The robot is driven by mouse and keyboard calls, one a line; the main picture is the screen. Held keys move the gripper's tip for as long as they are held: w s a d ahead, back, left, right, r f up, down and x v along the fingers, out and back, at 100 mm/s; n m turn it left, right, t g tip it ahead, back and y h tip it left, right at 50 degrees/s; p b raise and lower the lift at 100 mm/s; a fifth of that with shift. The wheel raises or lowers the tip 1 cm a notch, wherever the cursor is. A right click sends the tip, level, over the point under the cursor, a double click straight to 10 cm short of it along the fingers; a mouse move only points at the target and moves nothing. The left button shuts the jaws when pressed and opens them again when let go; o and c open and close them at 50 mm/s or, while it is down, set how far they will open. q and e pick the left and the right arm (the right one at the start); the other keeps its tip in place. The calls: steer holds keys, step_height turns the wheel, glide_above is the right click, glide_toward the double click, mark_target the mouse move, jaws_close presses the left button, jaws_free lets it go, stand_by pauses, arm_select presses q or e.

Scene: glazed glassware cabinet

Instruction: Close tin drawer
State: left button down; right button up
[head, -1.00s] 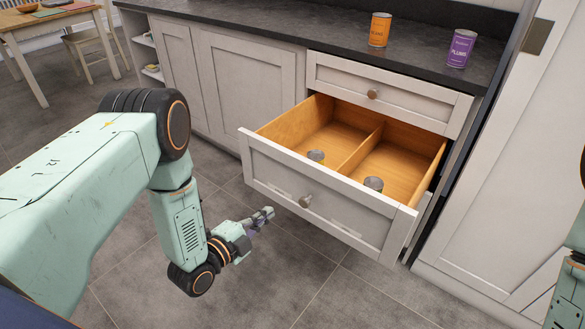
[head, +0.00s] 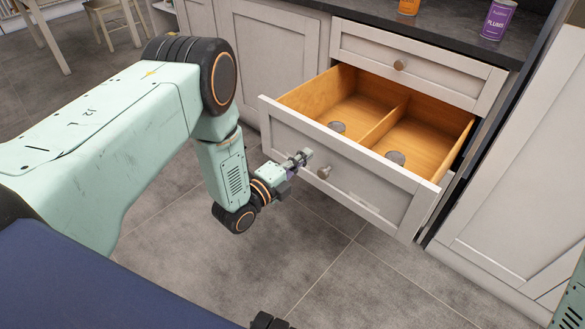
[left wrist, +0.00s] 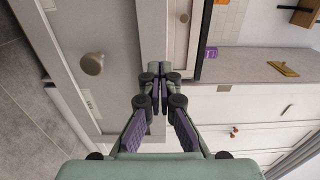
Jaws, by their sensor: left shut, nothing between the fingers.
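The tin drawer (head: 375,187) is pulled out of the grey cabinet. Its front panel carries a round knob (head: 324,172). My left gripper (head: 305,156) is shut and empty, just left of the knob near the front panel. I cannot tell whether it touches the panel. In the left wrist view the shut fingertips (left wrist: 160,80) show beside the drawer front, with the knob (left wrist: 92,63) to their left. My right gripper is not in view.
A shut upper drawer (head: 415,67) sits above the open one. An orange can (head: 409,6) and a purple can (head: 497,19) stand on the dark counter (head: 380,17). A white panelled door (head: 520,190) stands at the right. The tiled floor (head: 250,275) below is clear.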

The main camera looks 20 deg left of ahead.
mark_target(328, 137)
arm_select(q)
steer(key=b+x, duration=0.1)
steer(key=x, duration=0.5)
steer(key=shift+f+b, duration=0.1)
steer(key=shift+b, duration=0.25)
steer(key=shift+w+d, duration=0.2)
steer(key=shift+w, duration=0.4)
steer(key=shift+w, duration=0.1)
